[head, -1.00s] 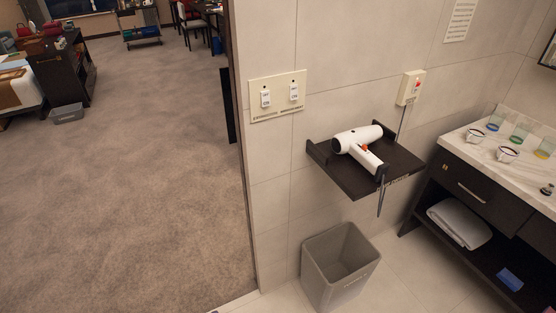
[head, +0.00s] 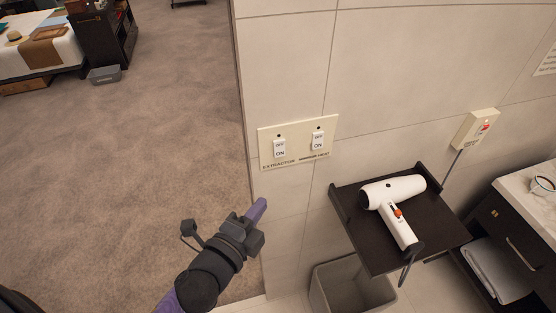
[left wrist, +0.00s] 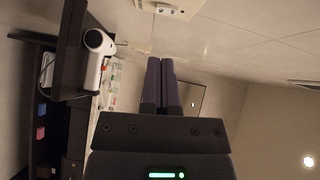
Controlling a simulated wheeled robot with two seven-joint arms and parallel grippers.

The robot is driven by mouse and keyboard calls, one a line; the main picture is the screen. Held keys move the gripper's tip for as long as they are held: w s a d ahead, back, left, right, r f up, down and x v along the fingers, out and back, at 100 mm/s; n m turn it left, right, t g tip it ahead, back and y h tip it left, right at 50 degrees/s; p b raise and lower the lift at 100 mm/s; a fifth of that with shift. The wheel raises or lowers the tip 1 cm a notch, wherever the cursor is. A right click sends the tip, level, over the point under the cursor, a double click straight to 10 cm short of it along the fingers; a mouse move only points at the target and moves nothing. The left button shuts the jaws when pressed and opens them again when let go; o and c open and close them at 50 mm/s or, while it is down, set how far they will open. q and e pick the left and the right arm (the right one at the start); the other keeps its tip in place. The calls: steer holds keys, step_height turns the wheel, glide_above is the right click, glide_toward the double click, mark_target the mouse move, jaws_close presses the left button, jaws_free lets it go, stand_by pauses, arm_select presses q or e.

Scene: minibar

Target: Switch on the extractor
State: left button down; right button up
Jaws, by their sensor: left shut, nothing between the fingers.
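The extractor switch (head: 280,148) is the left rocker on a cream wall plate (head: 298,142), above the label EXTRACTOR. Its face is marked OFF above and ON below; I cannot tell which side is pressed. My right gripper is not in view.
A dark shelf (head: 363,233) with a white hair dryer (head: 393,200) juts from the wall right of the plate. A grey bin (head: 345,290) stands below it. A red-switched socket (head: 477,129) is further right. The wall's edge and open carpet are on the left.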

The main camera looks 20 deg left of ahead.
arm_select(q)
glide_toward(285, 155)
steer(key=w+d, duration=0.2)
steer(key=d, duration=0.1)
steer(key=w, duration=0.1)
steer(key=w+a, duration=0.2)
steer(key=w, duration=0.1)
steer(key=shift+w+f+p, duration=0.15)
steer(key=shift+f+p, duration=0.15)
steer(key=shift+p, duration=0.1)
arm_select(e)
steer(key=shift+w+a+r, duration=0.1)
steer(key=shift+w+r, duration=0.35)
arm_select(q)
steer(key=shift+d, duration=0.1)
